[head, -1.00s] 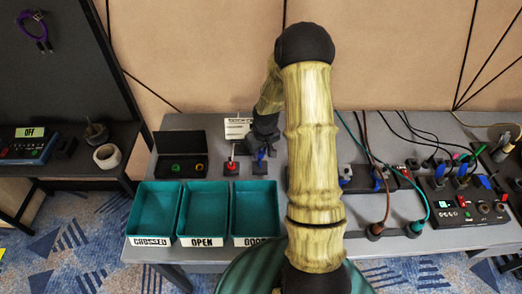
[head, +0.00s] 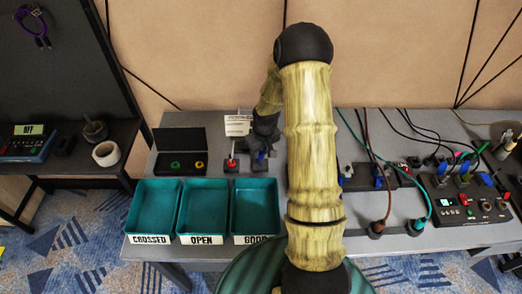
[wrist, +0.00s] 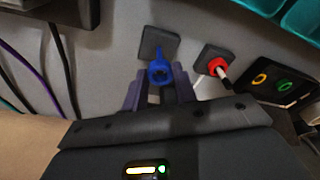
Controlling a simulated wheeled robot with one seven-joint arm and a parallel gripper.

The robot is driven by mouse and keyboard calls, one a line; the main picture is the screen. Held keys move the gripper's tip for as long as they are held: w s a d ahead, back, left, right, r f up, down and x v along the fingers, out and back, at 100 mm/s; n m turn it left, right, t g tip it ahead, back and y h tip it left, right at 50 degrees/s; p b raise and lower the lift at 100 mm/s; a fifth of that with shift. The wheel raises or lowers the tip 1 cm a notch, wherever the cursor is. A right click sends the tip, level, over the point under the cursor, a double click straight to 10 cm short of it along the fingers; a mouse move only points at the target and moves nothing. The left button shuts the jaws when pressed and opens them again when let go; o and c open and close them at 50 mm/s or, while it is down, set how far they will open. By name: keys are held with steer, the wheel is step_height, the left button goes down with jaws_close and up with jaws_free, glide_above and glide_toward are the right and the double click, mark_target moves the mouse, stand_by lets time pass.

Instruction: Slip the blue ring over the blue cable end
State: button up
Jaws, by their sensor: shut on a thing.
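My gripper (wrist: 160,92) is shut on the blue ring (wrist: 153,75), which sits between its two purple-grey fingertips. The ring is right at the blue cable end (wrist: 159,54), over a small dark square base (wrist: 170,39). I cannot tell for sure whether the ring is around the cable end or just against it. In the head view the blue cable end (head: 261,156) shows just below my gripper, whose fingertips are mostly hidden by my arm.
A red ring (wrist: 216,66) is on a neighbouring cable end. A black case (head: 180,141) holds green and yellow rings. Teal trays (head: 206,181) line the table's front edge. Plugs, cables and a control box (head: 464,208) crowd the right side.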

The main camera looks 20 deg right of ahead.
steer(key=shift+f+b, duration=0.45)
steer(key=shift+f, duration=0.25)
stand_by(0.5)
steer(key=o, duration=1)
step_height(320, 180, up, 17)
steer(key=s, duration=0.2)
steer(key=shift+s+d, duration=0.15)
steer(key=shift+s, duration=0.15)
steer(key=shift+r, duration=0.1)
